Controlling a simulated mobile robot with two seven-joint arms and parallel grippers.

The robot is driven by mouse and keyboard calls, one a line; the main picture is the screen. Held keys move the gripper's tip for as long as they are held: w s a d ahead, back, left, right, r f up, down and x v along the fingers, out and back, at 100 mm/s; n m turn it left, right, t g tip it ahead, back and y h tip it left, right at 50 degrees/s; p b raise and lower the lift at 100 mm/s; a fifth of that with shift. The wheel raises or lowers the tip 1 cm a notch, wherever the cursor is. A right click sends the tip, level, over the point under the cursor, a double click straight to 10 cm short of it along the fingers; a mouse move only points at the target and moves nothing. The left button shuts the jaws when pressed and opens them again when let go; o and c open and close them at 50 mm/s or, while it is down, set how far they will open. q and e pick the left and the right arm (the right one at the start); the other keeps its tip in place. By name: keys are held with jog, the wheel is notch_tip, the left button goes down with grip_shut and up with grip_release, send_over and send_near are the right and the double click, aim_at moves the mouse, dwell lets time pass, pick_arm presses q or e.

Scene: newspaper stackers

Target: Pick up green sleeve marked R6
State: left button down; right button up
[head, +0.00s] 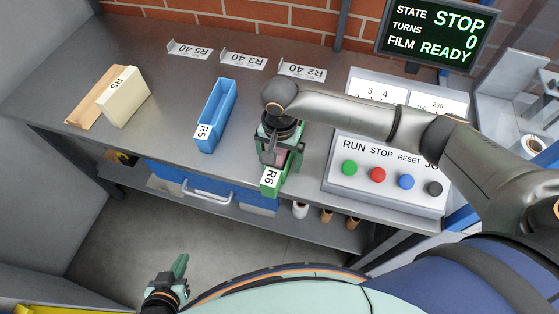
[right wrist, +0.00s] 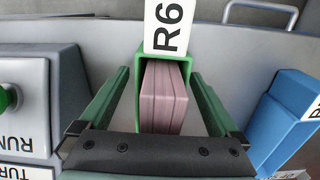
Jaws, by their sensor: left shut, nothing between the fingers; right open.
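The green sleeve marked R6 (head: 269,186) stands at the front edge of the grey workbench, with its white label facing front. In the right wrist view the sleeve (right wrist: 147,52) holds a mauve block or stack (right wrist: 164,98). My right gripper (head: 279,158) is over the sleeve, pointing down. In the right wrist view its open green fingers (right wrist: 160,88) lie on either side of the sleeve, with small gaps that are hard to judge. My left gripper (head: 179,267) is shut and empty, low in front of the bench. My right gripper hides part of the sleeve.
A blue sleeve marked R5 (head: 215,120) stands left of the green one. A cream R5 block (head: 125,97) with a wooden piece lies further left. A button panel (head: 388,181) is close on the right. Label cards (head: 242,61) stand behind. Bare bench lies between the sleeves.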

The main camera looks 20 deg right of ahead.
jog(key=shift+f, duration=0.65)
jog(key=shift+r, duration=0.1)
jog(key=c, duration=1.5)
